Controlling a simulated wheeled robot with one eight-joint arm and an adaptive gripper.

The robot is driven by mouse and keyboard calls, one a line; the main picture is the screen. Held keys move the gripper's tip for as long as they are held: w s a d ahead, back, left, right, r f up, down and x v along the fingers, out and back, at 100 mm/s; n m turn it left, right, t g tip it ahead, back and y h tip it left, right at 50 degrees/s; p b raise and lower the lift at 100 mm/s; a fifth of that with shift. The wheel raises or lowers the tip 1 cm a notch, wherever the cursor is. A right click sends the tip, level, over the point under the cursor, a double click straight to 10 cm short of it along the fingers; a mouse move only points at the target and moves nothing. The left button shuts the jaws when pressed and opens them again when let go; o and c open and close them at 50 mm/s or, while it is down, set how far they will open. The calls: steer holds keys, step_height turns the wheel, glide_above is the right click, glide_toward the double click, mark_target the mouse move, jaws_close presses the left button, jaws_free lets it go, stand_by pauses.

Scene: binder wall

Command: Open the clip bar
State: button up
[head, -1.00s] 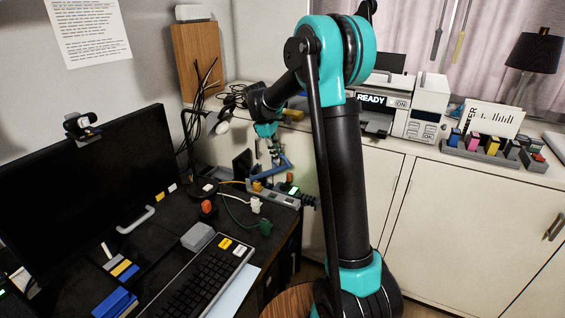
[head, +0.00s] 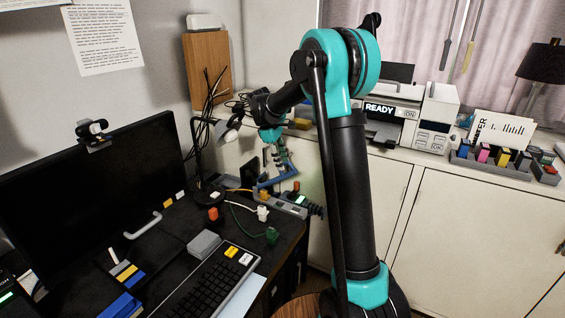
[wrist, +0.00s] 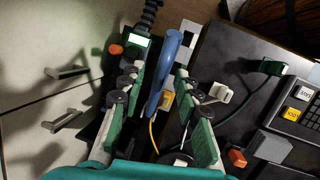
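The clip bar looks to be the blue bar (wrist: 167,72) over the power strip; it also shows in the head view (head: 278,181). In the wrist view it stands raised between my gripper's (wrist: 160,78) two green fingers, with gaps visible on both sides. The fingers are spread, and I cannot tell whether either touches the bar. In the head view my gripper (head: 279,154) points down at the bar, close above the grey power strip (head: 290,203). A yellow plug (wrist: 167,99) with a yellow cable sits beside the bar. The finger pads partly hide the strip.
A white plug (head: 263,213), an orange-red plug (head: 213,213) and a green plug (head: 272,235) lie near the strip on the dark desk. The monitor (head: 100,205) and keyboard (head: 215,285) are to the left. White cabinets (head: 470,240) stand to the right.

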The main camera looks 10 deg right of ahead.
steer(key=v, duration=1.1)
steer(key=shift+r, duration=0.2)
